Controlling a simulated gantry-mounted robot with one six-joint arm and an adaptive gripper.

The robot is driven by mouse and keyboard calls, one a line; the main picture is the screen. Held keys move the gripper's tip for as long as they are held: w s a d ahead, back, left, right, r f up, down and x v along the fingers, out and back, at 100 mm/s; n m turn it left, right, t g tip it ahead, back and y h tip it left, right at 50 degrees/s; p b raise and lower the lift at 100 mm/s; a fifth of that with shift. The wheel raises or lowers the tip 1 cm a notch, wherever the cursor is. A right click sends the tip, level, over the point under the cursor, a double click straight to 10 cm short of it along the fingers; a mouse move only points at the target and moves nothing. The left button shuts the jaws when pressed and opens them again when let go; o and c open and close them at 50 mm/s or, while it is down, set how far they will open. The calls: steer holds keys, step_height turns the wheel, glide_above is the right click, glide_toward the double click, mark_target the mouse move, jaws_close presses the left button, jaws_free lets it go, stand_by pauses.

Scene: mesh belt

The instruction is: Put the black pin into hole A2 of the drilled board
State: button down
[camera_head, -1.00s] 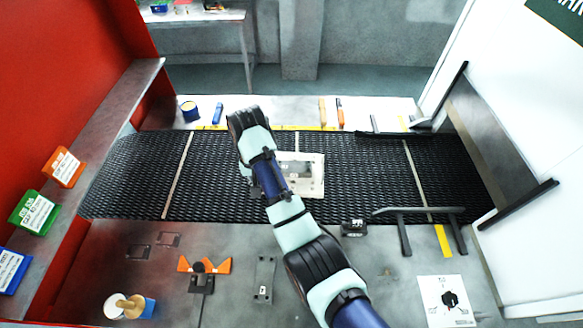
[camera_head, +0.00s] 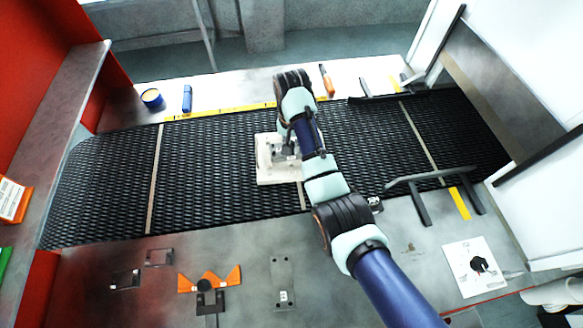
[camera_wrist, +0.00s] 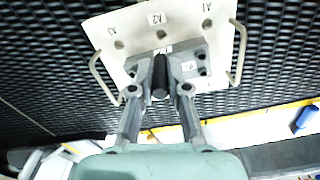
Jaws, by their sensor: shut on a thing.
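The drilled board (camera_wrist: 125,28) is a pale plate with labels A1, A2 and A3 beside holes along one edge, and a wire handle at each side. In the head view the board (camera_head: 264,175) lies on the mesh belt, partly hidden by my arm. My gripper (camera_wrist: 160,88) is shut on the black pin (camera_wrist: 159,78), which stands between its fingers. The fingers and pin overlap a grey block (camera_wrist: 199,50) on the board in the wrist view. Hole A2 (camera_wrist: 161,34) shows clear, just beyond the pin. I cannot tell whether the pin touches the block.
The black mesh belt (camera_head: 220,160) runs across the middle. An orange two-winged fixture (camera_head: 235,278) and grey plates lie on the near bench. A dark stand (camera_head: 420,205) is at right. A blue tin (camera_head: 151,97) and tools lie along the far edge.

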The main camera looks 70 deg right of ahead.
mark_target(291, 162)
step_height(291, 162, down, 9)
steer(key=shift+f+b, duration=0.2)
steer(key=shift+b, duration=0.35)
steer(key=shift+f, duration=0.15)
steer(key=c, duration=1.2)
jaws_free()
steer(key=shift+o, duration=0.2)
step_height(291, 162, up, 12)
steer(key=shift+r+p, duration=0.2)
steer(key=shift+p, duration=0.55)
steer(key=shift+w, duration=0.1)
